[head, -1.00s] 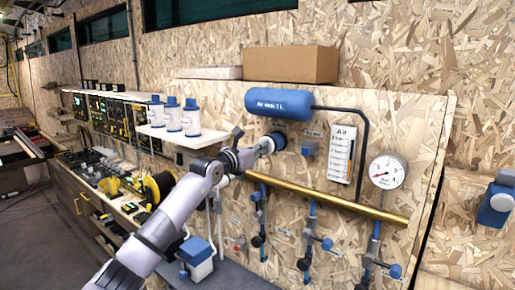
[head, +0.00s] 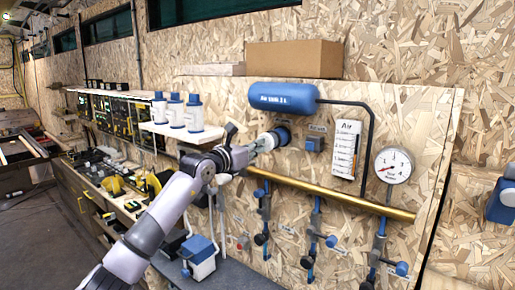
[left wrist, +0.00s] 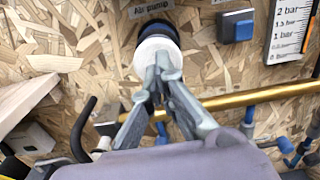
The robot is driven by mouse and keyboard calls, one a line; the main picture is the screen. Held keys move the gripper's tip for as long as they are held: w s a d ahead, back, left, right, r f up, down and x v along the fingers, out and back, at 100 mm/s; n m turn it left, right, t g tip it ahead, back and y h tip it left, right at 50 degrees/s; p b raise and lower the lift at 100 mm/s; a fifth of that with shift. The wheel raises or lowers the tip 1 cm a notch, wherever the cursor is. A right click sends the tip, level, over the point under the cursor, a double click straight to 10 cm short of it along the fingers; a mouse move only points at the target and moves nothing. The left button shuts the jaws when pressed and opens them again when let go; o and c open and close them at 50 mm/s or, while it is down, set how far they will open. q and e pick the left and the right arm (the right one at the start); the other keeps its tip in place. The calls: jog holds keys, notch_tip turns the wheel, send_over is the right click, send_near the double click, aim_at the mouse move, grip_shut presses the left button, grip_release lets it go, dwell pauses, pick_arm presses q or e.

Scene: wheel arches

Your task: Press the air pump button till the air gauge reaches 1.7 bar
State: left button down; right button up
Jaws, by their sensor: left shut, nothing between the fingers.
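The air pump button (head: 283,135) is a round knob on the wooden wall, with a dark blue ring and a pale face. In the left wrist view the button (left wrist: 157,38) sits below the "Air pump" label. My left gripper (head: 264,143) is shut and empty, its fingertips (left wrist: 160,72) at the lower part of the white face. They appear to touch it, but contact is not certain. The round dial gauge (head: 393,165) hangs to the right; its needle is too small to read. The white Air scale (left wrist: 291,30) shows bar marks and an orange strip; its exact level is unclear.
A blue air tank (head: 283,96) is above the button, and a small blue box (head: 314,144) is beside it. A brass pipe (head: 335,195) with several valves runs below. A shelf (head: 185,136) with bottles stands close to my left arm.

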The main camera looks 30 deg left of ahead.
pick_arm(q)
jog(key=shift+w, duration=0.1)
dwell(1.4)
jog(key=s+b, duration=0.5)
jog(key=s, duration=0.1)
jog(key=shift+a, duration=0.25)
